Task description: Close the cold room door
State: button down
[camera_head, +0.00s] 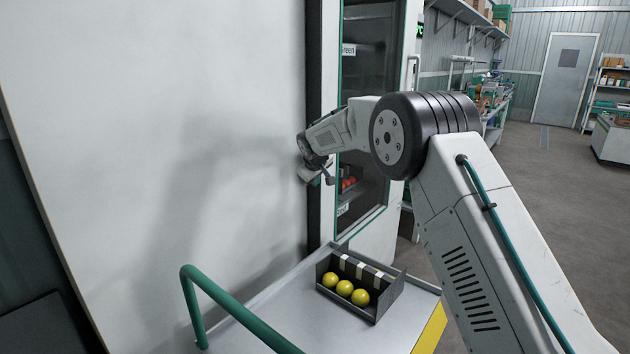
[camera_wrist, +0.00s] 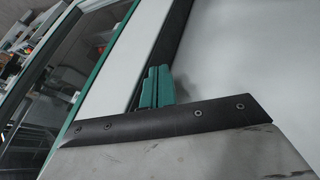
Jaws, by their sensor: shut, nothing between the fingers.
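A white door panel with a teal-framed window (camera_head: 370,212) and an upright handle (camera_head: 413,72) stands in the middle of the head view. Shelves and red tomatoes show through the glass. A dark upright strip (camera_head: 314,222) separates it from a wide plain white panel (camera_head: 150,110) on the left. I cannot tell how far the door is ajar. My gripper (camera_head: 328,178) is shut and empty in front of the strip. In the wrist view its teal fingers (camera_wrist: 157,86) are together near the dark strip (camera_wrist: 170,45); contact cannot be told. The window (camera_wrist: 60,85) lies to the left.
A grey top with a green rail (camera_head: 235,308) is in the foreground, bearing a dark box (camera_head: 376,314) with yellow tomatoes (camera_head: 345,288). Shelves and a bench stand behind on the right. Open floor (camera_head: 550,190) leads to a far grey door (camera_head: 566,80).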

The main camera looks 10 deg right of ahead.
jog(key=s+a+f+v, duration=0.1)
jog(key=a+v, duration=0.1)
jog(key=v, duration=0.9)
jog(key=s+d+f+m+g, duration=0.1)
jog(key=s+d+f+g, duration=0.15)
jog(key=s+f, duration=0.4)
jog(key=s+d+r+m+g, duration=0.1)
jog(key=s+d, duration=0.3)
jog(key=s, duration=1.3)
jog(key=s+d+r+m+g, duration=0.1)
jog(key=s+d+r+m, duration=0.2)
jog(key=s, duration=1.5)
jog(key=s+d+r+m+g+y, duration=0.1)
jog(key=s+d, duration=0.5)
jog(key=s, duration=1.2)
notch_tip(320, 180, up, 2)
jog(key=shift+s+d+r+m, duration=0.1)
jog(key=shift+s+d+m, duration=0.1)
jog(key=shift+m, duration=0.5)
jog(key=shift+g, duration=0.25)
